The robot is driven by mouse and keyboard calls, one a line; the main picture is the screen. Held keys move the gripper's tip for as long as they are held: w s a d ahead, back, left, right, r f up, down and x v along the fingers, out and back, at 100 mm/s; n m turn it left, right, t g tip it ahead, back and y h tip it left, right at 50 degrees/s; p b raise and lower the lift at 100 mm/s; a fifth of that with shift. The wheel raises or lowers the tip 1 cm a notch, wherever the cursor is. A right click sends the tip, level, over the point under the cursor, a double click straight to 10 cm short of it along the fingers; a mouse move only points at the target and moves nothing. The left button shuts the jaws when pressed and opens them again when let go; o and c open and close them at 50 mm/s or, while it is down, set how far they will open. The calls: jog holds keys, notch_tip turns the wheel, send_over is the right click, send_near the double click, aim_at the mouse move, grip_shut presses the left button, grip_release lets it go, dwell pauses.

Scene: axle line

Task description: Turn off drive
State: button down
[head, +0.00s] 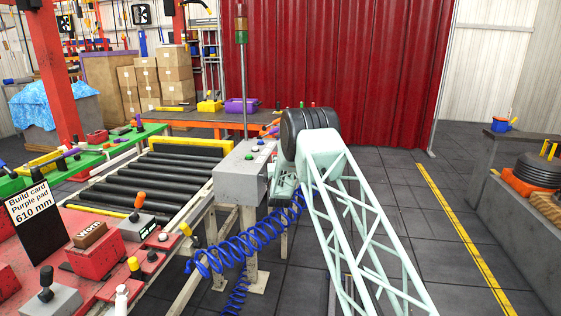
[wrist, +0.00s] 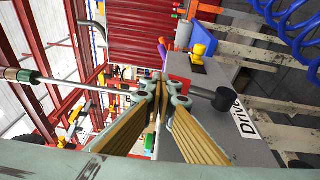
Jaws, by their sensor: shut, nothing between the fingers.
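A grey control box (head: 241,168) with small coloured buttons on top stands at the end of the roller conveyor in the head view. In the wrist view, a white label (wrist: 245,121) reading "Drive" is on a grey panel (wrist: 190,120). A lever with a black knob (wrist: 226,98) stands out beside that label. My gripper (wrist: 160,90) is shut and empty, with its fingers to the left of the knob in the wrist view. I cannot tell whether they touch the lever.
A signal pole (head: 243,80) rises from behind the box. A blue coiled hose (head: 240,240) hangs below it. The black roller conveyor (head: 165,172) lies to the left, beside a red bench with levers. A dark bench (head: 540,230) stands at the right. The floor between is clear.

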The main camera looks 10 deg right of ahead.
jog(key=shift+w+d+f, duration=0.1)
jog(key=shift+w+f, duration=0.05)
jog(key=shift+w, duration=0.15)
dwell(0.4)
jog(key=shift+s, duration=0.1)
jog(key=s+a, duration=0.1)
jog(key=s, duration=1)
jog(key=shift+s+a+f, duration=0.2)
jog(key=shift+s, duration=0.15)
dwell(0.6)
jog(key=s+a+r+m+g+y, duration=0.1)
jog(key=s+r+m+g, duration=0.1)
jog(key=s+r, duration=0.45)
jog(key=s+r+m+g, duration=0.2)
jog(key=s+r, duration=0.2)
jog(key=r, duration=0.6)
jog(key=s+r+m+g+y, duration=0.15)
jog(key=s+r, duration=0.25)
jog(key=s, duration=0.6)
jog(key=s+r+m+g, duration=0.2)
jog(key=s+r, duration=0.2)
jog(key=s, duration=0.6)
jog(key=s+d+f+m+g, duration=0.1)
jog(key=s+m+g, duration=0.2)
jog(key=s, duration=2.6)
jog(key=s+f+m+g, duration=0.1)
jog(key=s+m+g, duration=0.3)
jog(key=s, duration=2.5)
jog(key=shift+s+d+m, duration=0.35)
jog(key=shift+m, duration=0.7)
